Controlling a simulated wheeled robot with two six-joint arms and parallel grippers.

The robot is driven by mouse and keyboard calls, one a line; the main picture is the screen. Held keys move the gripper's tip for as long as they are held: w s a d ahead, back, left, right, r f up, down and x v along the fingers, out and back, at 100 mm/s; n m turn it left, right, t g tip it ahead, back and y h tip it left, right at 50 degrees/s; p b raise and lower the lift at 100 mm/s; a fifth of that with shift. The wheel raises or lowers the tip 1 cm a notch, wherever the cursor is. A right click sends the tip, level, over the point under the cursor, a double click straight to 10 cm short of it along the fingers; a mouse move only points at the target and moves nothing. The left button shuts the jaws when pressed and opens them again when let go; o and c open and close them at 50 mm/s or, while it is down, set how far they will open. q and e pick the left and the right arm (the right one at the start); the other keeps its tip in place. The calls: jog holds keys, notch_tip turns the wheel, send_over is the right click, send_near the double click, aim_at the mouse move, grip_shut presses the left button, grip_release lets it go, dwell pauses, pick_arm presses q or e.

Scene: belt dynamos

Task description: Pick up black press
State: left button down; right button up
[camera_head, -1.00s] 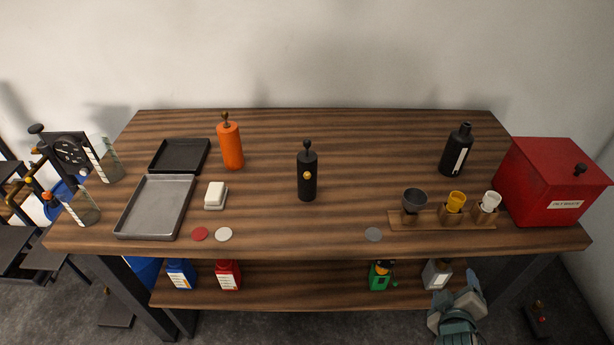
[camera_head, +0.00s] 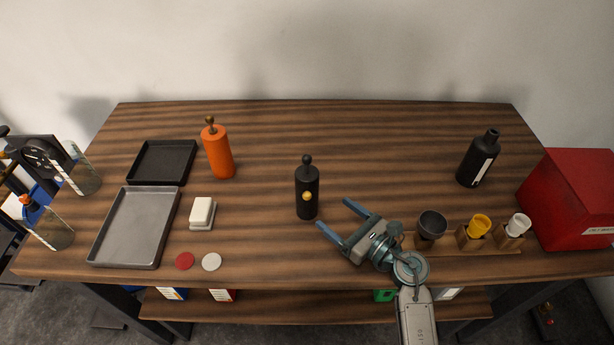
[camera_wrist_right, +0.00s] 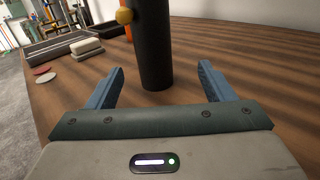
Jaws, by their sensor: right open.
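The black press (camera_head: 307,194) is an upright black cylinder with a round knob on top and a yellow button on its side. It stands on the middle of the wooden table. My right gripper (camera_head: 333,216) is open and empty, just to the right of the press, its blue fingers pointing toward it. In the right wrist view the black press (camera_wrist_right: 153,50) stands ahead between the lines of the two open fingers (camera_wrist_right: 160,85), apart from them; its top is cut off. My left gripper is not in view.
An orange press (camera_head: 218,153) stands behind left. Grey (camera_head: 137,228) and black trays (camera_head: 162,162) lie at left, with a white block (camera_head: 202,212) nearby. A rack with small cups (camera_head: 465,243), a black bottle (camera_head: 478,158) and a red box (camera_head: 573,200) are at right.

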aim_at(315, 201)
jog(key=a, duration=0.1)
jog(key=w+a+p, duration=0.1)
jog(key=a+r, duration=0.1)
jog(key=shift+w+a+p, duration=0.3)
jog(key=shift+w, duration=0.1)
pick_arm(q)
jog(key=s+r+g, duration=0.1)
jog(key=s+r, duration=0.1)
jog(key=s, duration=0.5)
pick_arm(e)
jog(key=shift+w+a, duration=0.2)
jog(key=shift+w, duration=0.1)
jog(key=p+x, duration=0.2)
jog(key=x, duration=0.2)
jog(key=shift+w+r+p, duration=0.1)
jog(key=shift+w+p, duration=0.05)
jog(key=shift+p, duration=0.15)
jog(key=shift+w+a, duration=0.2)
jog(key=shift+a, duration=0.1)
jog(key=shift+w+a, duration=0.1)
jog(key=shift+w, duration=0.05)
jog(key=c, duration=1.4)
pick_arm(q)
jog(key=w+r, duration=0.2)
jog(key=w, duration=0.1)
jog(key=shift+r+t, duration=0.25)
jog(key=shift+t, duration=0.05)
pick_arm(e)
jog(key=shift+c, duration=0.4)
